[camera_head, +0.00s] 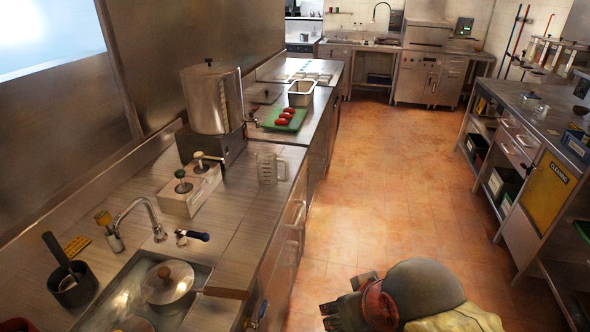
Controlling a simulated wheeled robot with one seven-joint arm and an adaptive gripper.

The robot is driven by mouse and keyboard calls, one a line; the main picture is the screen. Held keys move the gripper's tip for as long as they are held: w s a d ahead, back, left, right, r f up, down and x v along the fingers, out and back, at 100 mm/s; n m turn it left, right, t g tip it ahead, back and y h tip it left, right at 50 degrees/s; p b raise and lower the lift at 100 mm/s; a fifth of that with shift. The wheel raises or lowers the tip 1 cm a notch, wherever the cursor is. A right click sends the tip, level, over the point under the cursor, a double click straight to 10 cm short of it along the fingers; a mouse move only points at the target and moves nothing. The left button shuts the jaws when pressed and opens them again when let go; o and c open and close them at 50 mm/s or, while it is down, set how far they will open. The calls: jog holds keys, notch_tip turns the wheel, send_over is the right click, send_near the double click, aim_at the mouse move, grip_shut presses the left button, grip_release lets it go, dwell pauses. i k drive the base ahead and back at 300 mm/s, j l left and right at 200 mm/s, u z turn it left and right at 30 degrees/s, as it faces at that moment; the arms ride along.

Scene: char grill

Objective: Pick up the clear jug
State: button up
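The clear jug (266,168) stands upright on the steel counter on the left, near its front edge. It is see-through with faint markings, and its handle is on the right side. My gripper (338,308) is low at the bottom of the view, over the floor to the right of the counter. It is well apart from the jug. My own arm partly covers it, and its fingers are too unclear to tell whether they are open.
A large steel urn (212,100) stands behind the jug, and a white dispenser box (190,192) is left of it. A green board (270,124) with red items lies farther back. A pan (168,284) sits in the sink. The tiled floor (385,190) is clear.

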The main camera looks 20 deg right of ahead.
aim_at(273, 170)
jog(key=i+l, duration=0.2)
jog(key=i+l+u, duration=0.1)
jog(key=l, duration=0.35)
jog(key=i+l, duration=0.3)
jog(key=i+l+u, duration=0.1)
jog(key=l, duration=0.25)
jog(key=i+l+u, duration=0.15)
jog(key=i+l, duration=0.85)
